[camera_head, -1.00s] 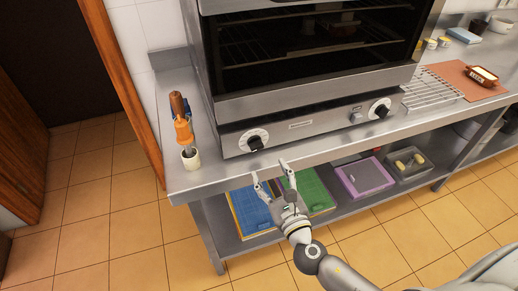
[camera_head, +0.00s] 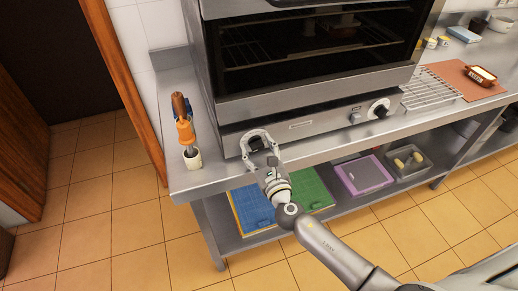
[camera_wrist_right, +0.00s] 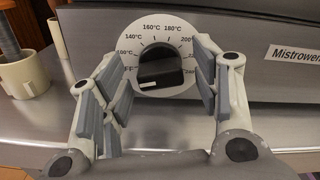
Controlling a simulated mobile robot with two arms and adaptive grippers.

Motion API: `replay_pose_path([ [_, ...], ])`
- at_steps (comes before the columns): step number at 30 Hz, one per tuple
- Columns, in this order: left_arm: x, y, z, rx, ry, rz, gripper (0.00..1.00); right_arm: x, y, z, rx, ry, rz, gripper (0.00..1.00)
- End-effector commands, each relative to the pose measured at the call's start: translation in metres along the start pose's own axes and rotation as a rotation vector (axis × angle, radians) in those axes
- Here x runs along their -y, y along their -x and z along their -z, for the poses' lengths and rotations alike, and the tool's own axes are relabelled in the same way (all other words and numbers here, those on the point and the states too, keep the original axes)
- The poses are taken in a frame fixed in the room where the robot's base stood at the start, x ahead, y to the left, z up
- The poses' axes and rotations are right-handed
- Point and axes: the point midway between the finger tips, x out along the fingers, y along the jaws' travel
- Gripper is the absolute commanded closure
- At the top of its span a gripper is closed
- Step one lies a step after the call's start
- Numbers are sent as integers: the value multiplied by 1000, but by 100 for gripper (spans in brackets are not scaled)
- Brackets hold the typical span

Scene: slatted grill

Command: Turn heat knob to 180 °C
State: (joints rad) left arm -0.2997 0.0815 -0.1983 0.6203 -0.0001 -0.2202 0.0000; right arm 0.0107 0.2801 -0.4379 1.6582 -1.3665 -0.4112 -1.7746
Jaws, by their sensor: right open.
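The heat knob (camera_wrist_right: 160,66) is black on a white round dial (camera_wrist_right: 184,29) with temperature labels in the right wrist view. The 160 °C and 180 °C labels are above the knob. A pale mark shows at the knob's lower left, on the OFF side. In the head view, the knob (camera_head: 257,144) is at the left of the oven's lower front panel. My right gripper (camera_head: 258,139) is open, with one finger on each side of the knob. In the wrist view, gaps show between the fingers and the knob. My left gripper is out of view.
A second knob (camera_head: 379,109) and a small switch (camera_head: 355,118) are on the panel's right. A steel counter edge (camera_head: 300,163) runs below the panel. A wire rack (camera_head: 428,90) lies right.

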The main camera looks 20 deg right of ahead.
Motion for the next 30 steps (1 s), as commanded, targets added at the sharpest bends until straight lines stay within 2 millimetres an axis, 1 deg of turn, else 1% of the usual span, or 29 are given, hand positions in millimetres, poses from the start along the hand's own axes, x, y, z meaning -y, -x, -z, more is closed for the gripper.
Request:
replay_pose_path([
  [1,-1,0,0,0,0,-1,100,0,0,0,0,0,0,43],
  [2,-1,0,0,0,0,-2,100,0,0,0,0,0,0,45],
  [12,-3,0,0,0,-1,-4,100,0,0,0,0,0,0,88],
  [17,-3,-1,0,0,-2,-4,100,0,0,0,0,-7,0,88],
  [23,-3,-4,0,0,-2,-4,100,0,0,1,0,-63,-1,88],
  [30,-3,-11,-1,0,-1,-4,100,0,0,2,1,-229,-1,88],
])
